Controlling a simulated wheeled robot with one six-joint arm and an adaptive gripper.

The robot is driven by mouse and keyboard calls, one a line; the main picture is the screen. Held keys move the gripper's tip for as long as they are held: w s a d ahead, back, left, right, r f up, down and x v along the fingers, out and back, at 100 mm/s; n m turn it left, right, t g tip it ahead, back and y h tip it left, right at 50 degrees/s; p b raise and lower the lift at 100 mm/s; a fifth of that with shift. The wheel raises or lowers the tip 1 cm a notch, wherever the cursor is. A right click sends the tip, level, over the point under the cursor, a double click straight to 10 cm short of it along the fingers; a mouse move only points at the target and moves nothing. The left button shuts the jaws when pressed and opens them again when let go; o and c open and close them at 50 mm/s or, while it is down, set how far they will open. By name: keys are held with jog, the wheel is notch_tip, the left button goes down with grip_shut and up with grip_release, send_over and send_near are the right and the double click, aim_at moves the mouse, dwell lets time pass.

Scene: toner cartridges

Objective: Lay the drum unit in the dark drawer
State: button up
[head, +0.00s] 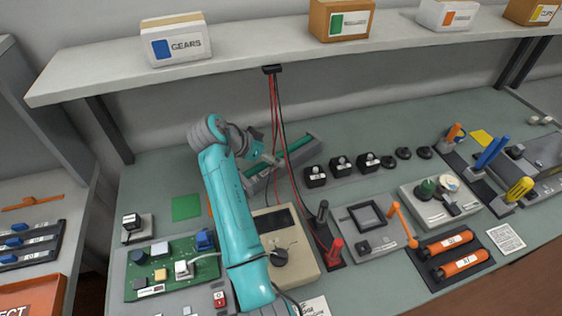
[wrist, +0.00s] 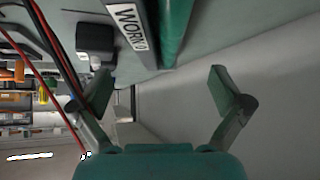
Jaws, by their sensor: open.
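A green cylinder (head: 295,147), which looks like the drum unit, lies in a long grey tray (head: 310,157) at the back of the bench. In the wrist view the green cylinder (wrist: 177,28) shows at the top, beside the tray's wall (wrist: 139,60) with a label that reads in part "WORN". My gripper (head: 273,158) is beside the tray's left part in the head view. In the wrist view my gripper (wrist: 160,91) is open, with nothing between its fingers. My arm hides part of the tray's surroundings. I cannot make out a dark drawer for certain.
Red and black cables (head: 277,120) hang from the shelf (head: 230,62) in front of the tray. Black blocks (head: 341,166) stand to its right. A beige meter (head: 285,235) and a green circuit board (head: 165,268) are nearer. A green square (head: 186,207) lies left of my arm.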

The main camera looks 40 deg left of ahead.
aim_at(281, 156)
jog(key=shift+x, duration=2.7)
jog(key=shift+s+a+f, duration=0.1)
jog(key=shift+s+f, duration=0.1)
jog(key=c, duration=1.6)
jog(key=shift+r, duration=0.1)
jog(key=shift+c, duration=0.8)
jog(key=shift+w, duration=0.1)
